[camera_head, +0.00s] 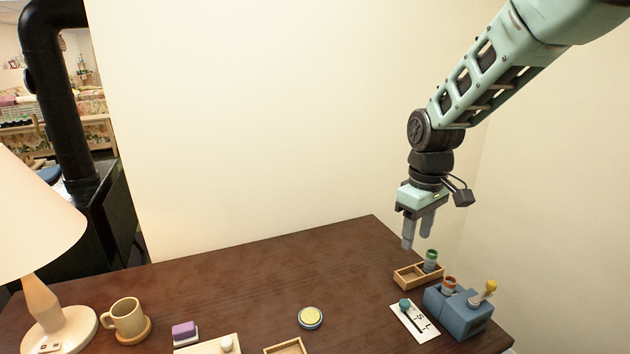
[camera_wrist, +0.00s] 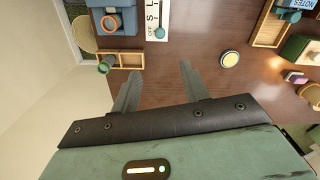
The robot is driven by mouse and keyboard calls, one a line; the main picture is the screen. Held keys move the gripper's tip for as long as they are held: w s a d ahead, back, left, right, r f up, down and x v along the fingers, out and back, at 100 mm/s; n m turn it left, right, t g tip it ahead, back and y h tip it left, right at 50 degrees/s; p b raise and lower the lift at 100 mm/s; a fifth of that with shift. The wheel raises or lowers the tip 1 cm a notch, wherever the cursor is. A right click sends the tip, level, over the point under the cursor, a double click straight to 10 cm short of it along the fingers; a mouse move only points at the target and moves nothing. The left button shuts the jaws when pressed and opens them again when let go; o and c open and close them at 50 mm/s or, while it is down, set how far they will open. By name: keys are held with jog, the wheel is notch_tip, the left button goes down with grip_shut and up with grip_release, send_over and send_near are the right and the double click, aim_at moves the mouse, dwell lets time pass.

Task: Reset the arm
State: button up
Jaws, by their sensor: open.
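My gripper (camera_head: 417,229) hangs from my arm at the right of the head view, fingers pointing down. It is open and empty, above the back right of the dark brown table (camera_head: 250,275). Just below it and to the right, a small wooden tray (camera_head: 408,283) holds a green-topped cylinder (camera_head: 430,262). In the wrist view, the two fingers of my gripper (camera_wrist: 158,85) stand apart with only table between them. The green cylinder (camera_wrist: 106,63) shows left of the fingers there, apart from them.
A blue block (camera_head: 460,315) with an orange-ringed piece and a yellow-topped lever stands at the right. A white labelled plate (camera_head: 414,322) is beside it. A yellow round button (camera_head: 310,317), mug (camera_head: 127,318) and lamp (camera_head: 42,240) are further left. The table's back middle is clear.

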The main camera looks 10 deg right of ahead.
jog(key=s+a+r+n+p, duration=0.15)
jog(key=s+a+r, duration=0.25)
jog(key=s+a, duration=0.75)
jog(key=s+a+r+p, duration=0.1)
jog(key=s+a, duration=0.4)
jog(key=s, duration=1)
jog(key=shift+a+r+n+y+p, duration=0.15)
jog(key=shift+n+y+p, duration=0.25)
jog(key=shift+p, duration=0.4)
